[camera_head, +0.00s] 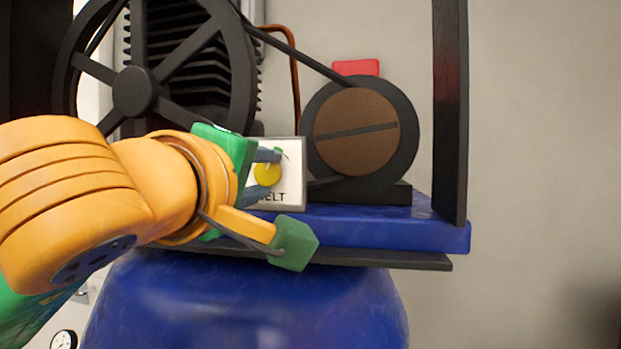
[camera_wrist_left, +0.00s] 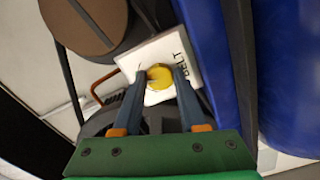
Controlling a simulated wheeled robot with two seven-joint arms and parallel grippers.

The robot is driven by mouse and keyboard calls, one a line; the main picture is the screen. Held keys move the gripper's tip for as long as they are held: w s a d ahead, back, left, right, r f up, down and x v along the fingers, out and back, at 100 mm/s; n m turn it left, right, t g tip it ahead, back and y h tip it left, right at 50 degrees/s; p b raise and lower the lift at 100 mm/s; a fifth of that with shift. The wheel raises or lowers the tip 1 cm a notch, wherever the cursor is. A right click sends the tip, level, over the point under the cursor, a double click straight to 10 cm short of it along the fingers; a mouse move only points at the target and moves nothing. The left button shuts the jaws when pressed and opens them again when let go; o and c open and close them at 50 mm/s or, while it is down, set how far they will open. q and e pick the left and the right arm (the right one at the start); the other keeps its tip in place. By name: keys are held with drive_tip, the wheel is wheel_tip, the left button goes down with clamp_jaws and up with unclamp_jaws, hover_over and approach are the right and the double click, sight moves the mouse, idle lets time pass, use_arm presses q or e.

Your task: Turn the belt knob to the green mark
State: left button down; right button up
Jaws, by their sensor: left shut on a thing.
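The belt knob (camera_head: 267,174) is a yellow round knob on a white plate (camera_head: 291,191) lettered "BELT" (the first letter is partly covered in the head view). It also shows in the wrist view as a yellow knob (camera_wrist_left: 160,73). My left gripper (camera_head: 270,175) reaches in from the left and is shut on the knob, one grey-blue finger on each side. Both fingers show in the wrist view (camera_wrist_left: 160,82). A small greenish spot (camera_head: 284,153) shows near the upper fingertip; I cannot tell clearly whether it is the green mark. My right gripper is not in view.
A black spoked wheel (camera_head: 133,92) with a belt stands behind my left arm. A brown-faced motor (camera_head: 356,128) is right of the plate, and a dark upright post (camera_head: 450,110) stands further right. A blue tank (camera_head: 250,310) lies below. The right side is free.

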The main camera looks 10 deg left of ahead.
use_arm(q)
drive_tip(key=c, duration=0.6)
unclamp_jaws()
drive_tip(key=shift+f, duration=0.2)
drive_tip(key=shift+o, duration=0.8)
drive_tip(key=shift+s+r, duration=0.1)
drive_tip(key=shift+s, duration=0.2)
drive_tip(key=s+b, duration=0.1)
drive_tip(key=s, duration=0.1)
drive_tip(key=shift+s+a+f+b, duration=0.1)
drive_tip(key=shift+s+f+b, duration=0.1)
drive_tip(key=shift+s+b, duration=0.15)
drive_tip(key=b, duration=0.1)
approach(266, 178)
drive_tip(key=shift+w+r, duration=0.2)
drive_tip(key=shift+w, duration=0.35)
